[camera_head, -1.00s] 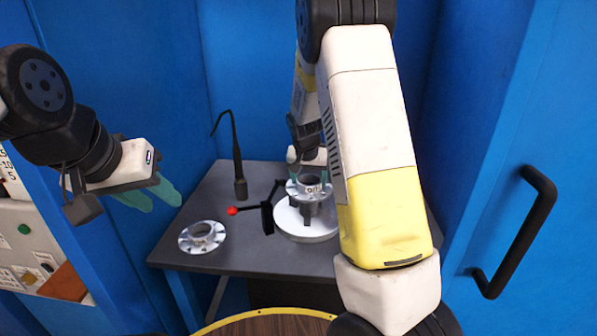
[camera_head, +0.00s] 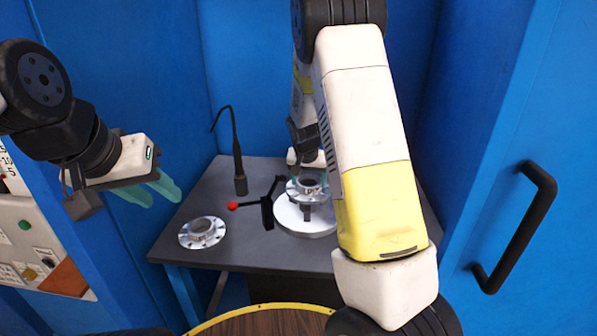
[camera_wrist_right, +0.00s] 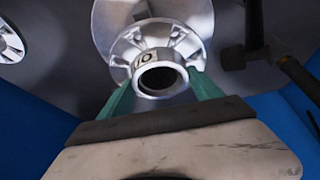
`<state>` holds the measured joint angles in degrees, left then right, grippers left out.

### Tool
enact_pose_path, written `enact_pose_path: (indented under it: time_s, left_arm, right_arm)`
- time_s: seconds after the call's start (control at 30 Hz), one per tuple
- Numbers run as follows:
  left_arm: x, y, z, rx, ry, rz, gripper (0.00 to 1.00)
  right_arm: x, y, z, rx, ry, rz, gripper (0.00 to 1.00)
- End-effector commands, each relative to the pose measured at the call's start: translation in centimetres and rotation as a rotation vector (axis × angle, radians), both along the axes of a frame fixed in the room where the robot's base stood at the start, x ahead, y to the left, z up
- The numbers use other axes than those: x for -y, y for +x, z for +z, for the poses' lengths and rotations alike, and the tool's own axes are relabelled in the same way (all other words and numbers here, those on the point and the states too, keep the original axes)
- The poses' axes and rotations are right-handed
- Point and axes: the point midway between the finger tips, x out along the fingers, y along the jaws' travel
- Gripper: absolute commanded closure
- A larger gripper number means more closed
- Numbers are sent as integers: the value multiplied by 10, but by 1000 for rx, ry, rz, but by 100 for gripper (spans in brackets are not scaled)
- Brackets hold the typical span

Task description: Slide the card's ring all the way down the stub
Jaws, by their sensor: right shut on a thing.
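A grey metal flanged shell (camera_head: 308,190) with a short collar is in my right gripper (camera_head: 306,165), above a round white disc (camera_head: 290,222). A dark post shows under the shell; I cannot tell whether it is the stub or whether the shell is around it. In the right wrist view the shell (camera_wrist_right: 160,50) sits between the teal fingers of my right gripper (camera_wrist_right: 162,88), its round opening facing the camera. A small pale label with dark marks (camera_wrist_right: 145,58) is on its collar. I see no separate card. My left gripper (camera_head: 152,188) is open and empty, left of the table.
A second flanged ring (camera_head: 202,232) lies on the grey table (camera_head: 225,255) at the left. A black gooseneck (camera_head: 239,160) rises behind. Blue walls enclose the table.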

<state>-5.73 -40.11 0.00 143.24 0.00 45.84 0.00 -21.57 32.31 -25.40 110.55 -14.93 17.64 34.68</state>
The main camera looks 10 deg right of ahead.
Motion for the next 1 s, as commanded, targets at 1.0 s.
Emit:
enact_pose_path:
  time_s: [1.0]
  left_arm:
    - [0,0,0,0,0,0,64]
  right_arm:
    - [0,2,-19,5,0,0,98]
